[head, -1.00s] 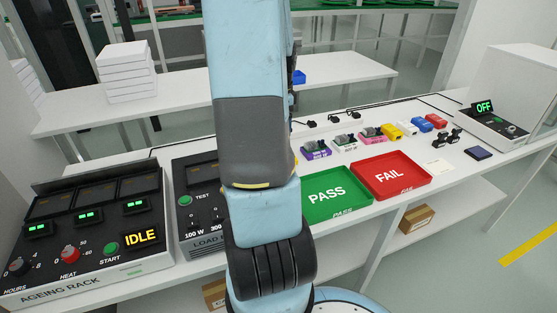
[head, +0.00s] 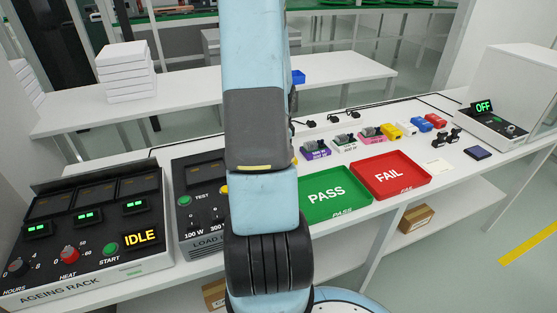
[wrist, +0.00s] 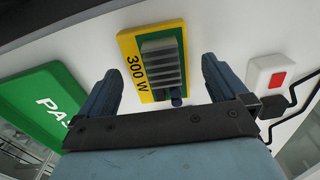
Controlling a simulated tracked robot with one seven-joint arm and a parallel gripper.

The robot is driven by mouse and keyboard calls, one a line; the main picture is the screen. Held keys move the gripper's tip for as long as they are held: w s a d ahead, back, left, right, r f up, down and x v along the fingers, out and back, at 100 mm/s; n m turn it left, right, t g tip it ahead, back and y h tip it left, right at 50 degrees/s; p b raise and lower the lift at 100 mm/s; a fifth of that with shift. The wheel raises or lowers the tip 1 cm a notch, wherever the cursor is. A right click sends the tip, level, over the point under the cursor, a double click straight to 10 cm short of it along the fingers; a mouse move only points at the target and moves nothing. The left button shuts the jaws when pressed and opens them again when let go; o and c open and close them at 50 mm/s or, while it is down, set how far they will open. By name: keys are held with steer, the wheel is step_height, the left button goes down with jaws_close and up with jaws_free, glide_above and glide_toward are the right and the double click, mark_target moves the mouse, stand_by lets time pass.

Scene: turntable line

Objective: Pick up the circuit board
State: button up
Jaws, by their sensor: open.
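In the wrist view, a yellow circuit board (wrist: 130,62) marked "300 W", with a green edge and a grey finned block on top, lies on the white table. My gripper (wrist: 160,68) is open, its two blue fingers spread with the board just beyond and between their tips. Nothing is held. In the head view my arm hides my gripper and most or all of this board. Other boards with grey blocks stand in a row there: a purple one (head: 317,155), a white one (head: 344,148) and a pink one (head: 370,141).
The green PASS tray (head: 338,206) and red FAIL tray (head: 415,190) sit at the table's front; the PASS tray (wrist: 70,85) is left of my fingers in the wrist view. A white block with a red square (wrist: 268,75) and black cable lies to the right. The load unit (head: 195,225) stands left.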

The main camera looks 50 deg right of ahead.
steer(key=shift+f, duration=0.45)
steer(key=c, duration=1.2)
